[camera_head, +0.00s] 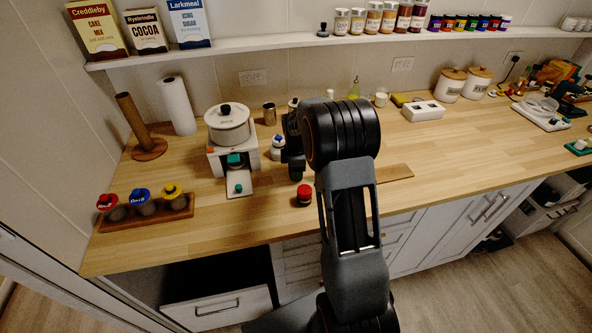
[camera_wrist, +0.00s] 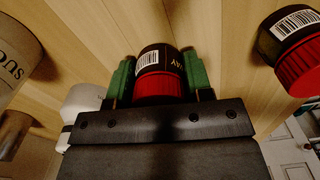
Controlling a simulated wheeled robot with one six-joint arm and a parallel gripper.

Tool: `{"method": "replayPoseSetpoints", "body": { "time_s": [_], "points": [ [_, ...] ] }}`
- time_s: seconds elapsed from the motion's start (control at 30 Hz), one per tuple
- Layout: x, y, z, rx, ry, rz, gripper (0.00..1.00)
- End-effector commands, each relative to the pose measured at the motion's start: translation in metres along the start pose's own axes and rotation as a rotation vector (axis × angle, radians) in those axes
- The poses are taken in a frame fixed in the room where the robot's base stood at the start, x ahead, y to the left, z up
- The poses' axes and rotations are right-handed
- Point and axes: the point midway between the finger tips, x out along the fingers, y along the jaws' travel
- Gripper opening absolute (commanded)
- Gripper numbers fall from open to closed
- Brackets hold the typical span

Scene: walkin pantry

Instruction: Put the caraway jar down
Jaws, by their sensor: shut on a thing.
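My gripper (camera_wrist: 160,78) is shut on the caraway jar (camera_wrist: 160,86), a dark jar with a red lid and a white barcode label. The green finger pads press on its two sides, and the letters "AY" show on it. I cannot tell whether the jar touches the counter (camera_head: 240,215).
A second red-lidded jar (camera_head: 304,194) stands near the counter's front edge; it also shows in the wrist view (camera_wrist: 294,50). A white machine with a pot (camera_head: 228,125) and a rack of jars (camera_head: 150,218) stand left. The front counter between rack and jar is clear.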

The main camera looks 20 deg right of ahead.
Motion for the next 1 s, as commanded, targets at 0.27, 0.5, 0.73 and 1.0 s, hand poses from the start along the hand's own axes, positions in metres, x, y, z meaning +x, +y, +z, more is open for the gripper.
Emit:
{"method": "replayPoseSetpoints", "body": {
  "time_s": [0.27,0.5,0.73,1.0],
  "points": [
    [0.001,0.0,0.0,0.0,0.0,-0.001,0.7],
    [0.0,0.0,0.0,0.0,0.0,0.0,0.72],
    [-0.021,0.001,0.0,0.0,0.001,0.004,0.72],
    [-0.074,0.001,0.0,0.0,0.001,0.004,0.72]
  ]
}}
